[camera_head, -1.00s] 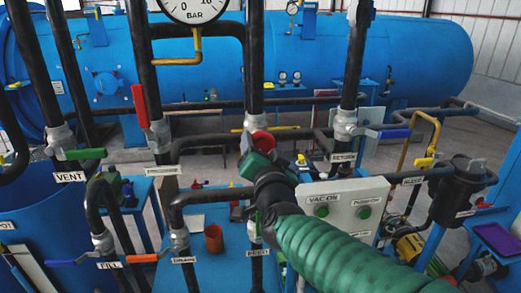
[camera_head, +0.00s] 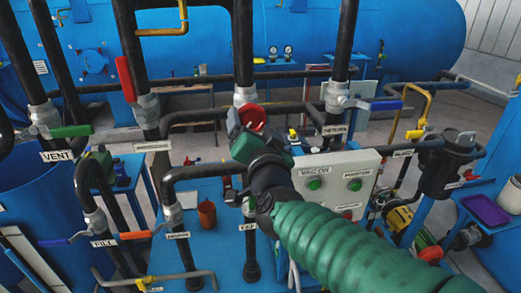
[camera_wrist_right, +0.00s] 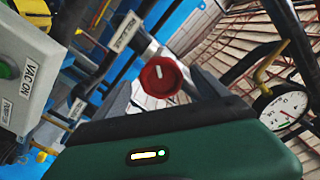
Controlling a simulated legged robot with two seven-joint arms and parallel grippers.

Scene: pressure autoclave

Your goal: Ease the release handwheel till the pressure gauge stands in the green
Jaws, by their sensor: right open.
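The release handwheel, a small red knob (camera_head: 254,117), sits on the middle black pipe in the head view. The red knob with a pale mark also shows in the right wrist view (camera_wrist_right: 160,78). My right gripper (camera_head: 248,131), green and dark, is open right at the knob and partly covers it. I cannot tell whether its fingers touch the knob. The pressure gauge (camera_wrist_right: 282,110), white-faced and round, is at the right of the wrist view. Its needle and zones are too small to read surely. The gauge is outside the head view. My left gripper is not in view.
Black pipes carry several levers, including a red one (camera_head: 126,79), a green one (camera_head: 72,131) and a blue one (camera_head: 385,105). A grey control box (camera_head: 335,186) stands right of the gripper. A blue tank (camera_head: 190,45) fills the back.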

